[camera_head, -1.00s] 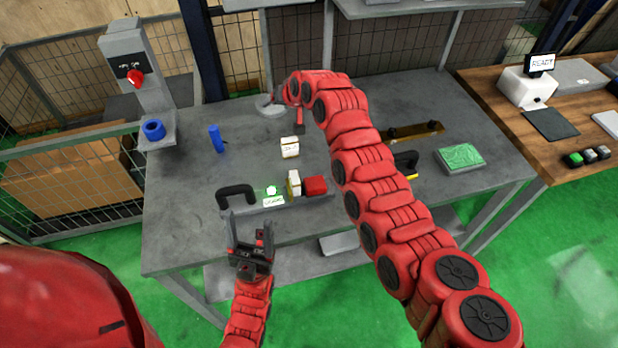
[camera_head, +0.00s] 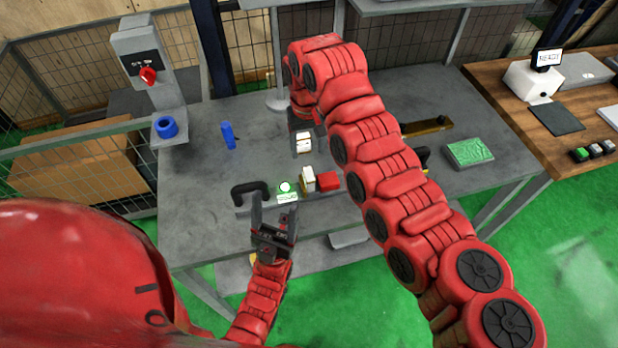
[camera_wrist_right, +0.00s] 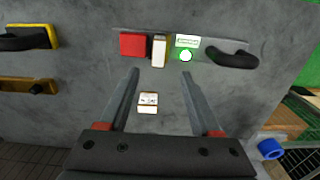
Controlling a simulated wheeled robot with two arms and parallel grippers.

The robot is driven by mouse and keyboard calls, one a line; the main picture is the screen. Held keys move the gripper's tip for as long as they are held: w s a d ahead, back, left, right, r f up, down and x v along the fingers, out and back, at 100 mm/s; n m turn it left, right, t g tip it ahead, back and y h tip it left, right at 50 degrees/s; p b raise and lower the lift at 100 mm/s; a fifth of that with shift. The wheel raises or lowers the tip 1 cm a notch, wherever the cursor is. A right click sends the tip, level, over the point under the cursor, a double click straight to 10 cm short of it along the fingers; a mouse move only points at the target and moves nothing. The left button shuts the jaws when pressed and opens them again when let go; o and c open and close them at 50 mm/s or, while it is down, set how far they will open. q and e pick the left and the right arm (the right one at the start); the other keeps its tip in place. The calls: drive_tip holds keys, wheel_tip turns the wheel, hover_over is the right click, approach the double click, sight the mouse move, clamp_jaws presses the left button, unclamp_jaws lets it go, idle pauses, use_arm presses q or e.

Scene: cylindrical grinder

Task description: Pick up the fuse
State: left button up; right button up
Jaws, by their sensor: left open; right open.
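A white, labelled block that looks like the fuse (camera_head: 303,143) lies loose on the grey table. It also shows in the right wrist view (camera_wrist_right: 148,103), between the fingers of my open, empty right gripper (camera_wrist_right: 160,74) and closer to the left finger. In the head view my right gripper (camera_head: 305,140) is over this block, partly hidden by its own arm. A similar white block (camera_head: 308,179) stands in the panel (camera_head: 240,210) beside a red block (camera_head: 328,181). My left gripper (camera_head: 274,204) is open and empty at the table's front edge, near the panel.
The panel also bears a black handle (camera_head: 250,190) and a lit green lamp (camera_head: 285,187). A green board (camera_head: 469,152) lies at the right. The table around the loose block is clear.

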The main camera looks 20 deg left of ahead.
drive_tip(key=p, duration=0.2)
hover_over(309, 173)
wheel_tip(309, 173, down, 5)
drive_tip(key=shift+s+f, duration=0.1)
drive_tip(key=shift+f, duration=0.05)
wheel_tip(309, 173, down, 4)
drive_tip(key=p, duration=0.3)
drive_tip(key=shift+f, duration=0.75)
clamp_jaws()
